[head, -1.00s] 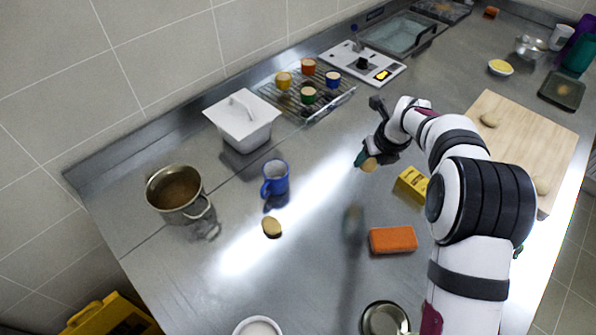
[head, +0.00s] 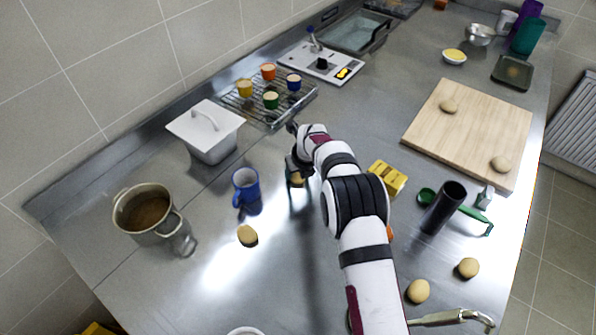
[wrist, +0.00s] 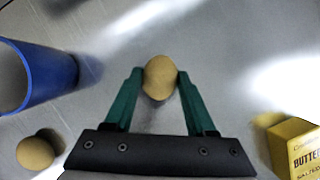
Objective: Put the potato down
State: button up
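My gripper (wrist: 160,85) is shut on a potato (wrist: 159,78), held between its green fingertips in the wrist view. In the head view the held potato (head: 297,179) is partly hidden by my gripper (head: 296,176), right of the blue mug (head: 246,188). I cannot tell whether it touches the steel counter. Another potato (head: 247,236) lies in front of the mug; it also shows at lower left in the wrist view (wrist: 36,152). Two potatoes lie on the cutting board (head: 450,140), and two more (head: 418,291) (head: 468,268) lie at the front right.
The blue mug (wrist: 35,78) is left of my gripper and the yellow butter box (wrist: 296,148) is at right. A stockpot (head: 147,213) stands at left, a white lidded container (head: 207,135) behind. A dark cylinder (head: 443,208) stands right. Bare counter surrounds the held potato.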

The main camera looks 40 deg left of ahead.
jog(key=o, duration=0.3)
jog(key=shift+o, duration=0.2)
jog(key=v, duration=1.2)
jog(key=s+d+r+n+h, duration=0.1)
jog(key=d+r+n, duration=0.3)
jog(key=d, duration=0.5)
jog(key=s+d+r+n, duration=0.1)
jog(key=d+r+n, duration=0.1)
jog(key=d+r, duration=0.45)
jog(key=s+d+r+n+g, duration=0.1)
jog(key=s+d+n, duration=0.4)
jog(key=d, duration=0.6)
jog(key=s+d+n+g, duration=0.1)
jog(key=s+d+n, duration=0.3)
jog(key=s, duration=0.6)
jog(key=s+d+f+n+h, duration=0.1)
jog(key=s+d+n, duration=0.3)
jog(key=s, duration=0.6)
jog(key=d, duration=0.2)
jog(key=shift+s+d+g, duration=0.3)
jog(key=shift+s+g, duration=0.05)
jog(key=shift+g, duration=0.05)
jog(key=shift+o, duration=1.4)
jog(key=shift+f, duration=0.1)
